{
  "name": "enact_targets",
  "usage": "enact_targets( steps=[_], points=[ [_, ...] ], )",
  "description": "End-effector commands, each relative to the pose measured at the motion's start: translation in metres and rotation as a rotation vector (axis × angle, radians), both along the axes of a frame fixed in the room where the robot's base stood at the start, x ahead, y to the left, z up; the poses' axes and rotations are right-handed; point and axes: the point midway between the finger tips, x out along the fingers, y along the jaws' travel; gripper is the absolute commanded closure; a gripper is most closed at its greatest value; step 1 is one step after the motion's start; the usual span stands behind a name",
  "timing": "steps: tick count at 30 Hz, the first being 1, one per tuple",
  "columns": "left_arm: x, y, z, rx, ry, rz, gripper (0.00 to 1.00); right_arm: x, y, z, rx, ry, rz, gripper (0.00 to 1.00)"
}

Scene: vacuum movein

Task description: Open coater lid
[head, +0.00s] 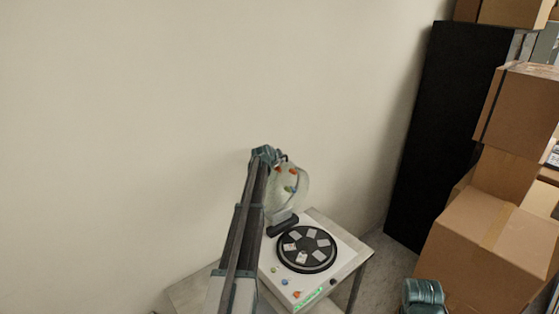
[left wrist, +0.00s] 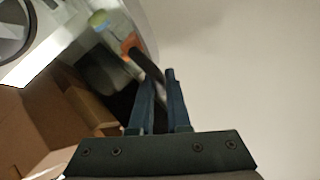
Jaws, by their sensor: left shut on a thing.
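The coater (head: 345,262) is a white box on a small table, with a round black plate bearing several pale squares on top. Its clear domed lid (head: 300,183) stands raised at the back, tilted up on a dark hinge (head: 283,223), so the plate is uncovered. My left gripper (head: 268,155) is at the top edge of the raised lid. In the left wrist view the left gripper (left wrist: 163,98) is shut on a dark bar, the lid handle (left wrist: 147,65), which runs between its fingers. My left arm hides the coater's left side.
The table (head: 352,281) stands against a bare pale wall. A tall black cabinet (head: 452,120) and stacked cardboard boxes (head: 488,245) stand to the right. A strip of floor shows between the table and the boxes. The wall side above the lid is clear.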

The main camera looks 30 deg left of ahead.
Motion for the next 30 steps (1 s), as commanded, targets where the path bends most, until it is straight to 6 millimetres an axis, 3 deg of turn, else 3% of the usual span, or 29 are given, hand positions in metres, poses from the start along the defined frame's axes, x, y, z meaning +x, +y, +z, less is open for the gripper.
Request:
enact_targets(
  steps=[1, 2, 7, 20, 30],
  points=[
    [0.0, 0.0, 0.001, 0.002, -0.002, 0.0, 1.0, 0.0, 0.0, 0.0, 0.0, 0.0, 0.0, 0.5],
    [0.0, 0.0, 0.001, 0.002, -0.002, 0.0, 0.83, 0.0, 0.0, 0.0, 0.0, 0.0, 0.0, 0.5],
    [0.0, 0.0, 0.0, 0.001, -0.002, 0.0, 0.55, 0.0, 0.0, 0.0, 0.0, 0.0, 0.0, 0.5],
    [-0.01, -0.003, 0.007, -0.001, 0.001, -0.001, 0.55, 0.0, 0.0, 0.008, 0.0, 0.0, -0.002, 0.5],
    [-0.058, -0.014, 0.042, 0.0, -0.001, 0.002, 0.55, 0.0, 0.0, 0.042, 0.001, 0.0, -0.017, 0.5]
  ],
)
